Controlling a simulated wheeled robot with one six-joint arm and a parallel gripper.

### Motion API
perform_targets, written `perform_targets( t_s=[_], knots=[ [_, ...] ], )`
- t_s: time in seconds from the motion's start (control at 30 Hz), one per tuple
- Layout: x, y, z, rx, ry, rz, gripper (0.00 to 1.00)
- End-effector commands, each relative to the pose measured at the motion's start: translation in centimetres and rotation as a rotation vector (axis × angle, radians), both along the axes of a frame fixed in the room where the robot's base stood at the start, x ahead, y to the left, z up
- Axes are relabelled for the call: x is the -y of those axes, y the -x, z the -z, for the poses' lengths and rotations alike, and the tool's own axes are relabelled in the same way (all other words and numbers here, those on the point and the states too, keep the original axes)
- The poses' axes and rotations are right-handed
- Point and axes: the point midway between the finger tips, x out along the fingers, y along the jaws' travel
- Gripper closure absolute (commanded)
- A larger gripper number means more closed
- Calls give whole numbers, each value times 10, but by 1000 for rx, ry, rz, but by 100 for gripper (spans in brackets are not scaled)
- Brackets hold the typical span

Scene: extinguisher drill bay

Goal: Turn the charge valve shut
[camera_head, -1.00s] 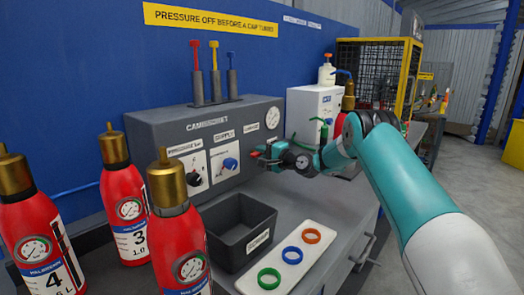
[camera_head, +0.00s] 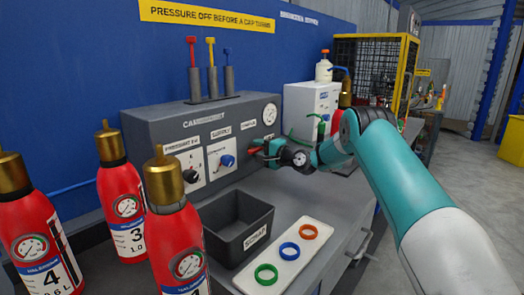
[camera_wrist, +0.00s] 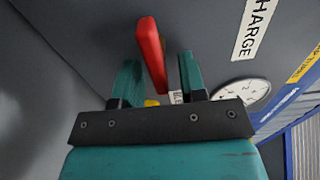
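The charge valve's red lever handle (camera_wrist: 150,52) stands out from the grey panel in the wrist view, near a white label ending in "HARGE" (camera_wrist: 254,28). My gripper (camera_wrist: 158,62) is open, with one teal finger on each side of the handle in the picture. The handle appears apart from both fingers, and whether it lies fully between them in depth I cannot tell. In the head view my gripper (camera_head: 262,152) is at the right end of the grey charging cabinet (camera_head: 150,138), below its gauge (camera_head: 270,114), and hides most of the valve.
A blue supply knob (camera_head: 227,160) is left of my gripper on the cabinet front. Below are a dark bin (camera_head: 240,252) and a white tray (camera_head: 262,258) with green, blue and orange rings. Red extinguishers (camera_head: 178,245) stand at the left. A white box unit (camera_head: 305,108) stands right behind my arm.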

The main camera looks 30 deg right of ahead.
Motion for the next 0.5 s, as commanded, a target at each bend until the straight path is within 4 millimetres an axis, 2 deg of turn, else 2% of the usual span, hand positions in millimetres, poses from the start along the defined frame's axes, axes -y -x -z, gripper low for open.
perform_targets(
  t_s=[0.13, 0.27, 0.5],
  knots=[
    [4, 7, 0, 0, 1, 1, 62],
    [12, 26, 1, -1, -1, 3, 62],
    [36, 83, 2, -3, -3, 6, 62]
  ],
)
